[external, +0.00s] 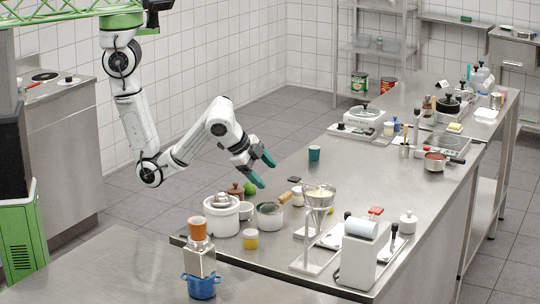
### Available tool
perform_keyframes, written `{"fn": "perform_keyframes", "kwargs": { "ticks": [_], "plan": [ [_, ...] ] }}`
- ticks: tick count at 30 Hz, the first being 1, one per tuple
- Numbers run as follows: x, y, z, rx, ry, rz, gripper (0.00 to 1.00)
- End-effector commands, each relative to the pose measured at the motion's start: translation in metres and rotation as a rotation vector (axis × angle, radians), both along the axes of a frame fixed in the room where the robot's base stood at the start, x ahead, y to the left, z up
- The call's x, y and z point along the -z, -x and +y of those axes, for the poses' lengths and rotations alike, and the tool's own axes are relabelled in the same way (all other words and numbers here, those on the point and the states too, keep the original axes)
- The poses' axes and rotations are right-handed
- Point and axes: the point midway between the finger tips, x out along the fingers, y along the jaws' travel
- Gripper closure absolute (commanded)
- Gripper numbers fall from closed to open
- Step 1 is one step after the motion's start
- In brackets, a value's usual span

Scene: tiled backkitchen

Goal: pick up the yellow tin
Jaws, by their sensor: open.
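A small yellow tin (250,240) appears to stand upright on the steel counter (290,262) near its front left end. It is just right of a white lidded pot (221,215) and in front of a grey saucepan (270,216). My gripper (264,170) has teal fingers that are spread apart with nothing between them. It hangs in the air above and behind the tin, clear of it, near the counter's left edge.
A white funnel stand (317,225) and a white appliance (362,252) stand right of the tin. A brown pot (236,190), a green round item (250,188) and a teal cup (314,153) are farther back. The counter's middle is mostly clear.

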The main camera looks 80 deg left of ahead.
Motion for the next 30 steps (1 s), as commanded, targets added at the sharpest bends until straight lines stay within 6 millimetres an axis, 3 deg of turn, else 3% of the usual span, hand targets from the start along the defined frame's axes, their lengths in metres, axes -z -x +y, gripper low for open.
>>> {"fn": "perform_keyframes", "kwargs": {
  "ticks": [1,6,9,12,16,24,30],
  "plan": [
    [-0.001,-0.002,-0.026,0.065,0.022,0.018,0.28],
    [-0.004,0.012,-0.111,0.313,0.083,0.131,0.28],
    [-0.007,0.029,-0.152,0.456,0.088,0.22,0.28],
    [-0.011,0.048,-0.181,0.577,0.068,0.321,0.28],
    [-0.017,0.067,-0.2,0.682,0.023,0.446,0.28],
    [-0.025,0.084,-0.208,0.751,-0.036,0.585,0.28],
    [-0.001,0.086,-0.211,0.754,-0.037,0.597,0.28]
  ]
}}
